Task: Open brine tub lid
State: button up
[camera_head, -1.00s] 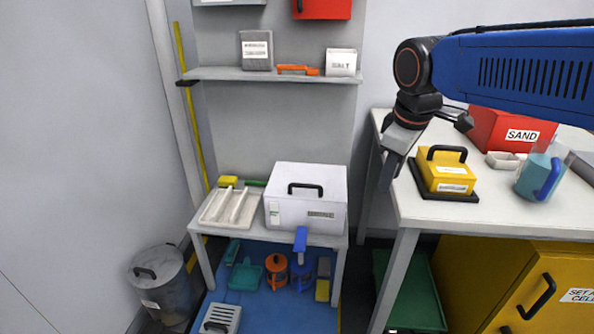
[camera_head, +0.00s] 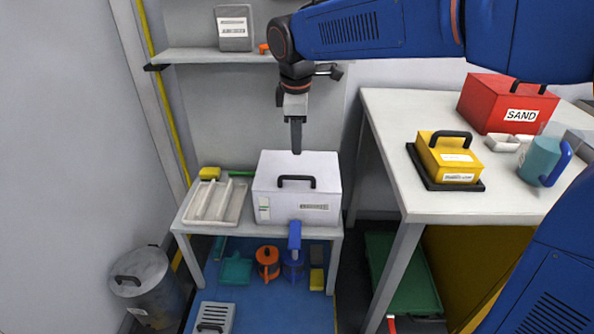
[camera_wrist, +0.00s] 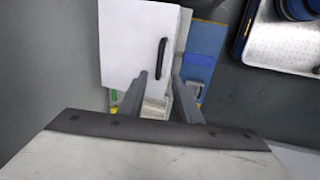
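A white lidded tub (camera_head: 270,205) stands on a low grey table against the back wall. A black bar handle (camera_head: 296,181) is on its lid, which looks closed. A label on its front is too small to read. My gripper (camera_head: 296,151) points down above the tub's back edge, apart from the handle. In the wrist view the tub (camera_wrist: 125,45) and its handle (camera_wrist: 162,58) lie beyond the fingertips. My gripper (camera_wrist: 160,76) is open there, with a gap between its fingers and nothing held.
A pale divided tray (camera_head: 233,208) sits left of the tub. A shelf (camera_head: 195,57) is above and behind. The higher table (camera_head: 400,115) at right bears a yellow box (camera_head: 440,150), a red SAND box (camera_head: 490,105) and a blue jug (camera_head: 540,160). A grey bin (camera_head: 140,275) stands at lower left.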

aim_at(298, 176)
jog(key=f, duration=0.4)
jog(key=w+f, duration=0.1)
jog(key=f, duration=0.3)
jog(key=w+f, duration=0.1)
jog(key=f, duration=0.3)
jog(key=shift+w+d+f, duration=0.1)
jog(key=shift+w+f, duration=0.15)
grip_shut()
